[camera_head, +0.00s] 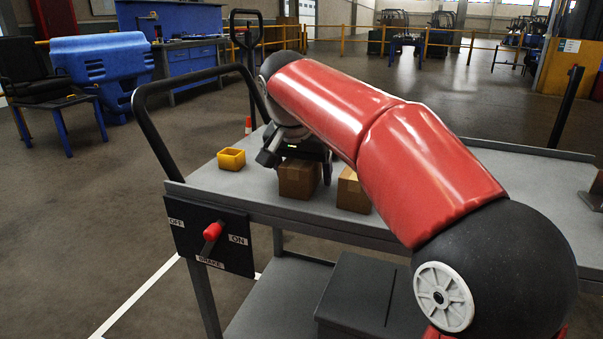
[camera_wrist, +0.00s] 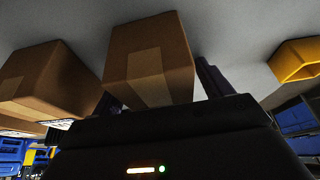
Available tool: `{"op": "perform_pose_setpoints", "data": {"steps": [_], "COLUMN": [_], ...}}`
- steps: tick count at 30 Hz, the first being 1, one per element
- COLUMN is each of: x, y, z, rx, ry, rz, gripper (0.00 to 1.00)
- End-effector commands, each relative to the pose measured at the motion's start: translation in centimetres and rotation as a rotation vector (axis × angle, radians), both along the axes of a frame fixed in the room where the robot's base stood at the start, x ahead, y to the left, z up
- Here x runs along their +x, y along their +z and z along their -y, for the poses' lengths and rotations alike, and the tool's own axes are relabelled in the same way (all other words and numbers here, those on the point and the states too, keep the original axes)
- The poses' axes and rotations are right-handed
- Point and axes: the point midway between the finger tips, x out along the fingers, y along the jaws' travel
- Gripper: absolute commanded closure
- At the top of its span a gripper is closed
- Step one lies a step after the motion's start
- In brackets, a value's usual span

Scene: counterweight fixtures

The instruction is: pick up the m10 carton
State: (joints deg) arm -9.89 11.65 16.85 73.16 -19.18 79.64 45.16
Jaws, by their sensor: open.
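Two brown cardboard cartons stand on the grey cart top. The left carton (camera_head: 298,180) is under my gripper (camera_head: 297,153); the other carton (camera_head: 353,193) is just to its right, partly hidden by my arm. I cannot read an m10 mark on either. In the wrist view the nearer carton (camera_wrist: 150,60) shows between the two dark fingers of my gripper (camera_wrist: 160,90), which are apart. Whether the fingers touch it I cannot tell. The second carton (camera_wrist: 48,82) lies to the left in that view, outside the fingers.
A small yellow bin (camera_head: 231,159) stands left of the cartons, also in the wrist view (camera_wrist: 297,60). The cart (camera_head: 225,188) has a black handle (camera_head: 150,120) at its left end and a red-knobbed brake lever (camera_head: 212,231). A dark box (camera_head: 358,295) is on the lower shelf.

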Motion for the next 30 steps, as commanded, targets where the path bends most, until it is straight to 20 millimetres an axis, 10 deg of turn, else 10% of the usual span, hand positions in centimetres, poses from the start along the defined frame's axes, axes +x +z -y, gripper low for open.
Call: {"op": "perform_pose_setpoints", "data": {"steps": [10, 24, 30], "x": [0.00, 0.00, 0.00], "y": [-0.11, -0.11, -0.01], "z": [-0.01, -0.01, -0.01], "rx": [0.001, 0.001, 0.000], "ry": [0.000, 0.000, 0.000], "rz": [0.001, 0.001, 0.002], "gripper": [0.22, 0.82, 0.82]}}
